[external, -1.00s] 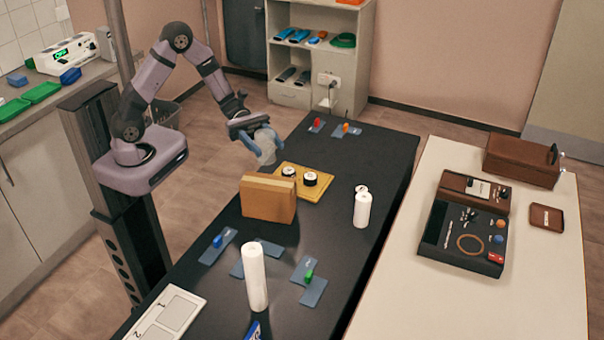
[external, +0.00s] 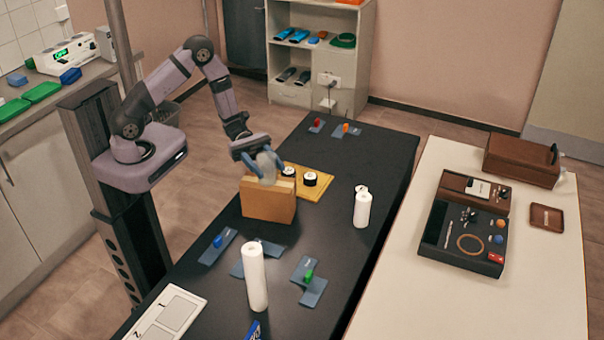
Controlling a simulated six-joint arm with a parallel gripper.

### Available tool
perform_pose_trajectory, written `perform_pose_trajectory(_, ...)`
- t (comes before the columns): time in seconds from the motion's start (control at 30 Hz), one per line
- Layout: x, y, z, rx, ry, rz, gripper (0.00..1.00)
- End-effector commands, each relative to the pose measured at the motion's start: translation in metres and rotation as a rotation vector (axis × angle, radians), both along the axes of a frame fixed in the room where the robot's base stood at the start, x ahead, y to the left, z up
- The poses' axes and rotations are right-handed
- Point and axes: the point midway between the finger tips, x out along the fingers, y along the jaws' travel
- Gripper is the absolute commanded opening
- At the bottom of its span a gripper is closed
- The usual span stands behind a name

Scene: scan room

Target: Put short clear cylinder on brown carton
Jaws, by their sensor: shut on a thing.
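The short clear cylinder (external: 267,168) is held in my gripper (external: 262,166), which is shut on it. It looks translucent and grey. The brown carton (external: 268,202) stands on the black table, and the cylinder is at its top edge in the picture. I cannot tell whether the cylinder touches the carton's top or is just above it. The cylinder's underside is hard to make out.
A yellow board (external: 318,184) with two small black-and-white round pieces lies behind the carton. A white bottle (external: 362,207) stands to the right, and a tall white roll (external: 256,277) stands in front. Blue-grey plates with small coloured pieces lie on the table (external: 385,170).

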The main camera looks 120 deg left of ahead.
Motion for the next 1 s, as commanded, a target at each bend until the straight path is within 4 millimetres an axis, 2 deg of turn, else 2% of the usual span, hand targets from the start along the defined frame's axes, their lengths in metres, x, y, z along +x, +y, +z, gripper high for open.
perform_pose_trajectory(0.43, 0.0001, 0.0001, -0.0051, 0.000, -0.002, 0.000, 0.10)
perform_pose_trajectory(0.47, 0.0000, 0.0000, -0.0050, 0.001, -0.001, 0.000, 0.51)
perform_pose_trajectory(0.5, 0.0000, 0.0000, -0.0045, 0.001, -0.001, 0.000, 0.60)
perform_pose_trajectory(0.53, 0.0000, 0.0000, -0.0045, 0.001, -0.001, 0.000, 0.65)
perform_pose_trajectory(1.0, -0.0039, 0.0035, -0.0022, 0.001, -0.001, 0.002, 0.65)
